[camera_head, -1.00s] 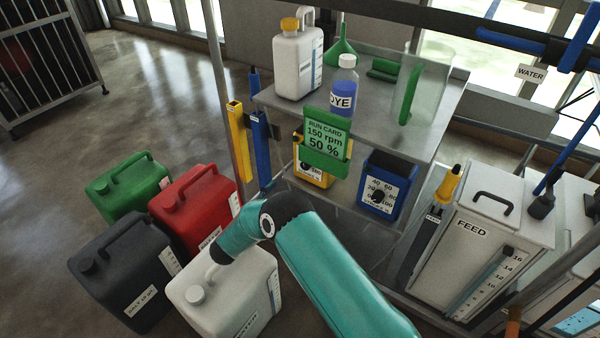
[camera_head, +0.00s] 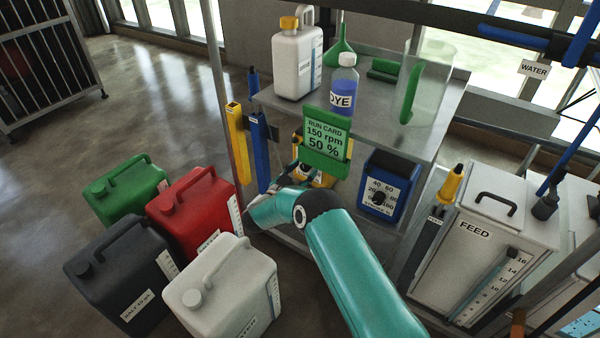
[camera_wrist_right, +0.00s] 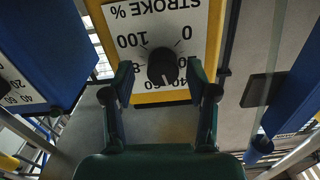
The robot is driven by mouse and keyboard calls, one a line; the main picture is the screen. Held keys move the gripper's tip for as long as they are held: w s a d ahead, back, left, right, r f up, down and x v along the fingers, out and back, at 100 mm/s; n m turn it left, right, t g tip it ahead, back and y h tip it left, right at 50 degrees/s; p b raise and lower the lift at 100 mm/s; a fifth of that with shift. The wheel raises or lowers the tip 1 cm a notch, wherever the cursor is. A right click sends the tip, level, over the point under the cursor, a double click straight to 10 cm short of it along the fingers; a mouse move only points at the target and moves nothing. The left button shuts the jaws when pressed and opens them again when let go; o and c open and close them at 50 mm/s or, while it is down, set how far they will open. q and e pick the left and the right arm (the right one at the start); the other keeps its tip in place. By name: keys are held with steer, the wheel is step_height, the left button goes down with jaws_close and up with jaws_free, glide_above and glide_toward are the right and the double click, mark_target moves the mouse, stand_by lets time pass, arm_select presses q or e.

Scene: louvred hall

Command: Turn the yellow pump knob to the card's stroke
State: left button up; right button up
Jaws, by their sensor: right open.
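The run card (camera_head: 325,133) in a green holder reads 150 rpm and 50 %. It hangs at the shelf edge and partly covers the yellow pump (camera_head: 327,180) in the head view. In the right wrist view, the yellow pump's white dial plate (camera_wrist_right: 198,22) shows upside down, marked STROKE %, with numbers from 0 to 100. Its knob (camera_wrist_right: 162,67) is black; its exact setting is hard to read. My right gripper (camera_wrist_right: 160,76) is open, one finger on each side of the knob, with visible gaps. In the head view my right gripper (camera_head: 298,174) is at the pump, partly hidden. My left gripper is not in view.
A blue pump (camera_head: 384,186) with a similar dial stands to the right. A dye bottle (camera_head: 343,88) and a white jug (camera_head: 297,62) stand on the shelf above. Several canisters, including a red one (camera_head: 190,205), stand on the floor left. A FEED tank (camera_head: 485,240) is at right.

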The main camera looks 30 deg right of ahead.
jaws_close()
steer(key=shift+f+m+b, duration=0.3)
steer(key=shift+m+b, duration=0.2)
steer(key=shift+b, duration=0.15)
steer(key=shift+s+r+m+b, duration=0.1)
steer(key=shift+m+b, duration=0.3)
steer(key=shift+m, duration=0.3)
steer(key=shift+c, duration=0.5)
jaws_free()
steer(key=shift+r, duration=0.1)
steer(key=shift+o, duration=0.5)
steer(key=v, duration=1.2)
